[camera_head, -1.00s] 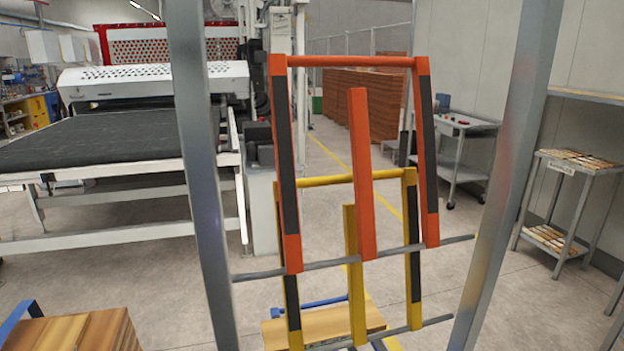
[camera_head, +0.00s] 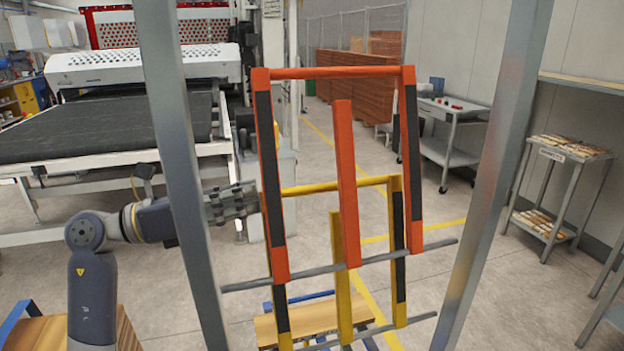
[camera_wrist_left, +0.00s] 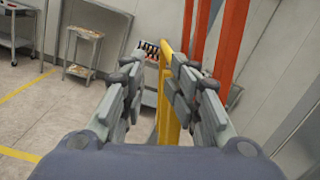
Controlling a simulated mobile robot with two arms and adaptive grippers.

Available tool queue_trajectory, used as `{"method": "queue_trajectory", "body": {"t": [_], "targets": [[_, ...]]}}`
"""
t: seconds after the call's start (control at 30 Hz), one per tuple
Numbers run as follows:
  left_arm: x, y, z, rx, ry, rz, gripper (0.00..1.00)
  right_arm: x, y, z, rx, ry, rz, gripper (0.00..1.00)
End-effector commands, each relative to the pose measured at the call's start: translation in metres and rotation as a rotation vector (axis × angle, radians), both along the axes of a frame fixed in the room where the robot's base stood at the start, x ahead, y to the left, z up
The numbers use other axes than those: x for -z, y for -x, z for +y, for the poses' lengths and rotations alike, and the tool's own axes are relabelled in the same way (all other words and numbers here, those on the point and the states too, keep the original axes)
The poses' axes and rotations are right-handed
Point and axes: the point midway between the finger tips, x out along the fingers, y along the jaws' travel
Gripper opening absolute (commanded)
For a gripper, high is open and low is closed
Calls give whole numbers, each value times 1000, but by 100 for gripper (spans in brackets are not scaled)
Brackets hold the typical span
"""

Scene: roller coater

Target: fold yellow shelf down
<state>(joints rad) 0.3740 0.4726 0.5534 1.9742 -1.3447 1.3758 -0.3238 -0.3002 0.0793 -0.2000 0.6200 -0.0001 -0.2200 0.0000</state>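The yellow shelf (camera_head: 340,239) stands folded up, nearly upright, below and partly behind the orange shelf. Its top bar is at mid-height of the rack. My left gripper (camera_head: 256,201) reaches in from the left, past the left grey post, with its fingertips close to the upper left corner of the yellow shelf. In the left wrist view, my gripper (camera_wrist_left: 162,68) has its fingers spread, with the yellow shelf (camera_wrist_left: 168,112) showing between them. I cannot tell whether they touch it. My right gripper is not in view.
Grey posts (camera_head: 171,120) flank the rack. A wooden block (camera_head: 48,334) is at the lower left. A coating machine (camera_head: 90,130) stands behind left, and a small cart (camera_head: 556,160) at the right.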

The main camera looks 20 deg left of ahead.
Motion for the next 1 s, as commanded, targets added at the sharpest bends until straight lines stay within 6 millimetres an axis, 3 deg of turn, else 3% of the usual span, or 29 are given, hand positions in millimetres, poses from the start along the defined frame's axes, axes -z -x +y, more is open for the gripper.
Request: {"method": "queue_trajectory", "body": {"t": [0.03, 0.13, 0.37, 1.0], "targets": [[-9, 10, -4, -9, -75, -35, 33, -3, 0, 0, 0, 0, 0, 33], [-11, 19, -5, -28, -168, -64, 33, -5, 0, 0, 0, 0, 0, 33], [-12, 20, -8, -37, -205, -75, 33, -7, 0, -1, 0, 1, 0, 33], [-13, -38, -85, -35, -197, -73, 33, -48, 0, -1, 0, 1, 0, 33]]}}
